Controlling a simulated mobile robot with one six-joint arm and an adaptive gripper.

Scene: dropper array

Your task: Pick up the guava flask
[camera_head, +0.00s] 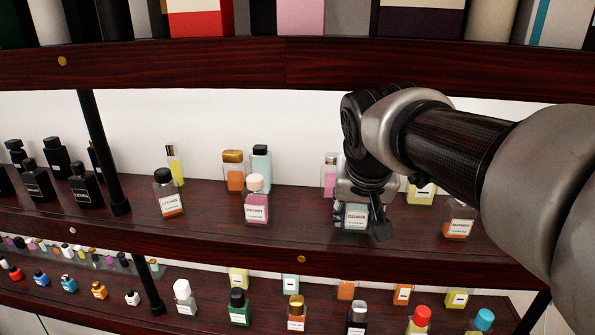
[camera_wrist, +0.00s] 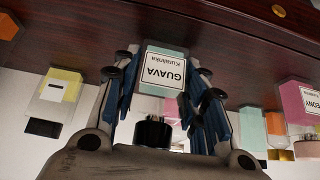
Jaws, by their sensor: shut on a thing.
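The guava flask (camera_head: 355,217) is a small glass bottle with pale teal liquid and a white label, on the middle shelf in the head view. In the wrist view the guava flask (camera_wrist: 165,72) appears upside down, its label reading GUAVA, with a black cap.
On the middle shelf (camera_head: 300,232), a peony flask (camera_head: 257,207) stands to the left and an orange flask (camera_head: 459,220) to the right. A pink flask (camera_head: 329,175) and a yellow flask (camera_head: 420,192) stand behind. The upper shelf edge (camera_head: 200,65) runs above my arm.

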